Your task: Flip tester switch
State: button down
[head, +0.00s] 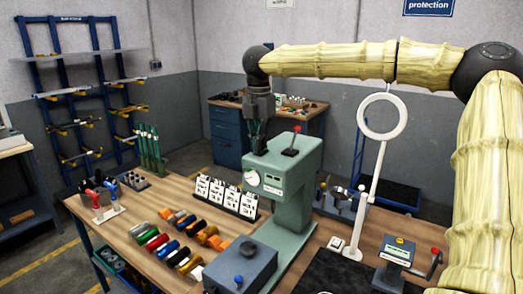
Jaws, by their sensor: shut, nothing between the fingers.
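A green bench tester (294,190) stands on the wooden workbench, with a round gauge and a small display on its front. A lever switch with a red tip (296,130) stands up from a dark plate on top of the tester. My gripper (259,149) points down at the left end of the tester's top, left of the lever and apart from it in the picture. Its fingers look close together and empty. The fingertips are small and dark, so I cannot tell whether they touch the tester.
A white ring magnifier (384,117) on a stand is right of the tester. A grey box with a blue knob (239,279) sits in front. White cards (225,192), coloured cylinders (182,240) and a small device with a red-handled crank (399,252) crowd the workbench (120,236).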

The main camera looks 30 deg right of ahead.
jog(key=shift+f, duration=0.25)
jog(key=shift+r, duration=0.1)
jog(key=shift+r+p, duration=2.55)
jog(key=shift+r, duration=0.9)
